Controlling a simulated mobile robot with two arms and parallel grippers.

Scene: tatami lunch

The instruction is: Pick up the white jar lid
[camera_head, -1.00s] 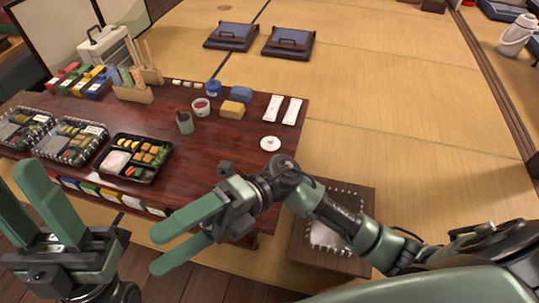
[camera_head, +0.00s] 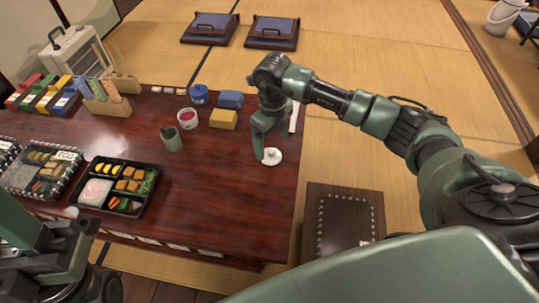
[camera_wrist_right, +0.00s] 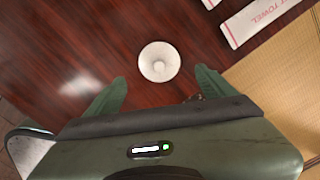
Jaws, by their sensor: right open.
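The white jar lid (camera_head: 272,158), a round disc with a small knob, lies flat on the dark red wooden table (camera_head: 225,195) near its right side. In the right wrist view the lid (camera_wrist_right: 159,62) is in full sight, just beyond the space between the fingertips. My right gripper (camera_head: 267,148) points down close over the lid, open and empty; its two green fingers (camera_wrist_right: 160,80) are spread wider than the lid. It hides a little of the lid in the head view. My left gripper (camera_head: 25,225) is at the lower left, its fingers partly cut off by the picture edge.
A towel packet (camera_wrist_right: 265,18) lies close to the lid. A yellow block (camera_head: 223,120), a blue block (camera_head: 230,99), a white cup with red contents (camera_head: 187,118) and a grey-green cup (camera_head: 171,140) stand to the left. A bento box (camera_head: 118,208) lies farther left. Bare table lies in front.

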